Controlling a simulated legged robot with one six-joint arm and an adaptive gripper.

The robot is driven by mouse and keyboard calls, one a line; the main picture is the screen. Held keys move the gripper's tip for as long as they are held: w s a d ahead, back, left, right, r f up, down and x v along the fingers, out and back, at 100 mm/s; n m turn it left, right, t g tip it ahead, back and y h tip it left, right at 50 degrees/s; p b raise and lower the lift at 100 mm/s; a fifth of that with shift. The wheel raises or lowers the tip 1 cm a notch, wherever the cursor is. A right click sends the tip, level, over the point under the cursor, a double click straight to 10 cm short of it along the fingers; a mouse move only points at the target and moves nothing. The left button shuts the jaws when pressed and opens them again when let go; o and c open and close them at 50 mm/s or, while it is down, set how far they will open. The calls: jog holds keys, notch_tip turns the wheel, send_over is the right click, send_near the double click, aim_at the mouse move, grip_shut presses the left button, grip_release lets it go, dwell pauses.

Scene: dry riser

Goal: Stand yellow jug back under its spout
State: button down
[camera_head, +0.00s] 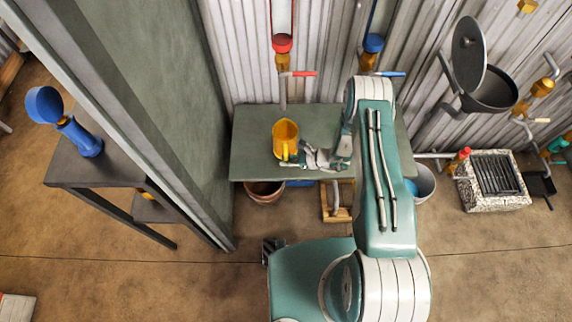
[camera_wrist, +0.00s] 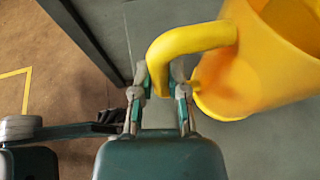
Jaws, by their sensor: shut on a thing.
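The yellow jug (camera_head: 286,137) is at the left part of the green bench top, below the red-handled tap (camera_head: 285,72), whose pipe comes down behind it. I cannot tell whether its base touches the bench. My gripper (camera_head: 305,157) reaches it from the right and is shut on its handle. In the wrist view the yellow jug (camera_wrist: 262,70) leans to the upper right of the picture, and its handle (camera_wrist: 190,42) curves down between the fingers of my gripper (camera_wrist: 163,88). The jug's inside is partly visible.
The green bench (camera_head: 250,152) has bare room left of the jug. A blue-handled tap (camera_head: 372,62) stands to the right, behind my arm. A green partition (camera_head: 175,90) rises at the left. A brown pot (camera_head: 264,192) and a grey bucket (camera_head: 425,184) are low down near the bench.

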jog(key=shift+w+a, duration=0.15)
jog(key=shift+w, duration=1.95)
jog(key=shift+f, duration=0.45)
jog(key=c, duration=0.6)
grip_release()
jog(key=shift+d, duration=0.2)
jog(key=v, duration=1.1)
jog(key=shift+s+d+r, duration=0.1)
jog(key=shift+d, duration=0.3)
jog(key=shift+r, duration=0.1)
